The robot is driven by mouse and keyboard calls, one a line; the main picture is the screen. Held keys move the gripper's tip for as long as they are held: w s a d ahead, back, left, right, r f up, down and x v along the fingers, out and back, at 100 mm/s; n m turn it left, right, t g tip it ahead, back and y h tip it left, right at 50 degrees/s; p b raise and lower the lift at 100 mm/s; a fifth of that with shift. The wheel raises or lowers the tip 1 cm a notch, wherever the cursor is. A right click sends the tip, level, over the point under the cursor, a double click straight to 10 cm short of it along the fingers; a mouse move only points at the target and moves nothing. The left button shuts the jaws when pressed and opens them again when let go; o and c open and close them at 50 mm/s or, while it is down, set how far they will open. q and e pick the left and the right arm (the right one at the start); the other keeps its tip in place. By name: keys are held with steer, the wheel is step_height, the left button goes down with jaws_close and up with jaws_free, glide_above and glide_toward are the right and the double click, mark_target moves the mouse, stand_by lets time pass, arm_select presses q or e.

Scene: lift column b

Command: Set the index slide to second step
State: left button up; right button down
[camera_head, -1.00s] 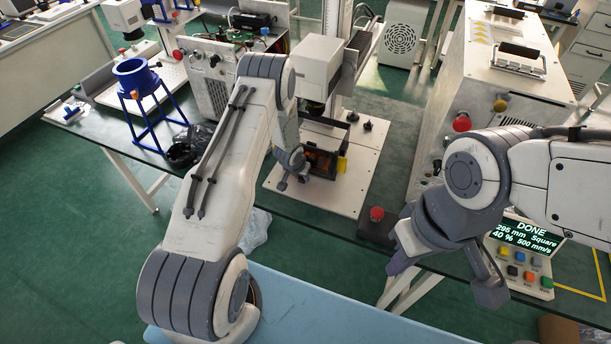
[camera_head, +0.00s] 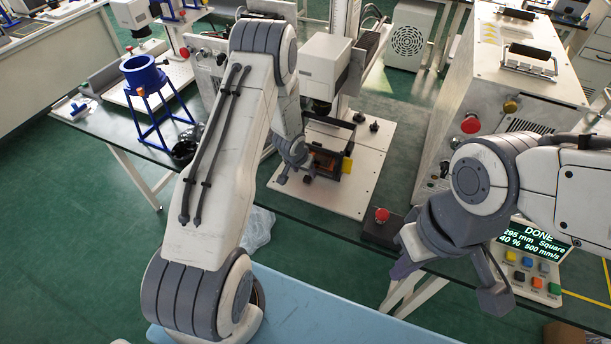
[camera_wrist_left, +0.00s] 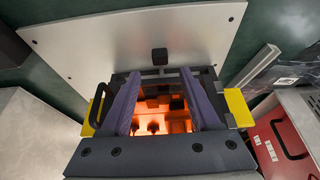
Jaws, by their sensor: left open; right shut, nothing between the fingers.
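A dark box-like fixture (camera_head: 333,128) with an orange-lit inside stands on a pale plate under a white machine head. A yellow tab (camera_head: 347,165) shows on its right side. In the left wrist view, the fixture (camera_wrist_left: 155,154) has yellow tabs on both sides, and a small black block (camera_wrist_left: 159,55) sits on the plate beyond. I cannot tell which part is the index slide or its step. My left gripper (camera_head: 306,167) is at the fixture; its open fingers (camera_wrist_left: 162,98) are apart over the orange opening, with nothing visible between them. My right gripper (camera_head: 403,268) is shut and empty, away from the fixture.
A red button box (camera_head: 381,217) stands right of the plate (camera_head: 355,200). A display panel reading DONE (camera_head: 540,240) and a large white cabinet (camera_head: 520,85) are at the right. A blue funnel stand (camera_head: 142,75) is at the left. A light blue surface (camera_head: 310,310) lies in front.

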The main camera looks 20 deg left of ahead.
arm_select(q)
steer(key=shift+v, duration=2.25)
steer(key=shift+w, duration=0.1)
